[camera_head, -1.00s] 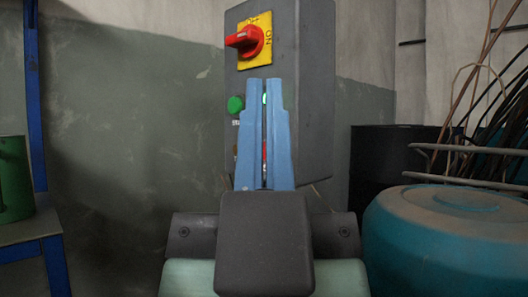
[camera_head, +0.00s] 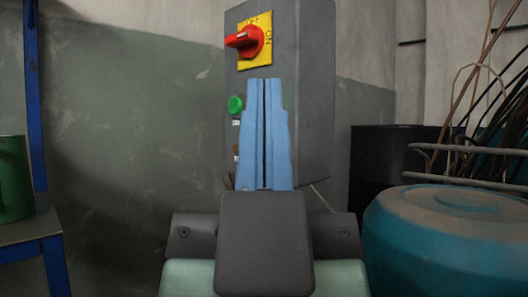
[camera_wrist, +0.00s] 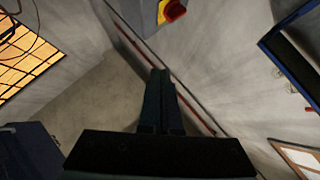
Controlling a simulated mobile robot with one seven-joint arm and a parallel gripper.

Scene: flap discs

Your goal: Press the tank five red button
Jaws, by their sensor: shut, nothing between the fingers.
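A grey control box (camera_head: 305,120) hangs on the wall ahead. It carries a red rotary knob (camera_head: 244,38) on a yellow plate (camera_head: 262,55) and a green button (camera_head: 235,105) below. My gripper (camera_head: 265,82) is shut and empty, pointing up in front of the box and covering much of its lower face. I cannot see a red push button; that part of the box is largely hidden behind my fingers. In the wrist view my gripper (camera_wrist: 159,72) is shut, and the red knob (camera_wrist: 176,11) shows at the top edge. Contact with the box cannot be told.
A teal drum (camera_head: 440,250) stands at the right, with a black barrel (camera_head: 385,150) and rods behind it. A blue-framed stand (camera_head: 55,265) with a green can (camera_head: 12,180) is at the left. The wall left of the box is clear.

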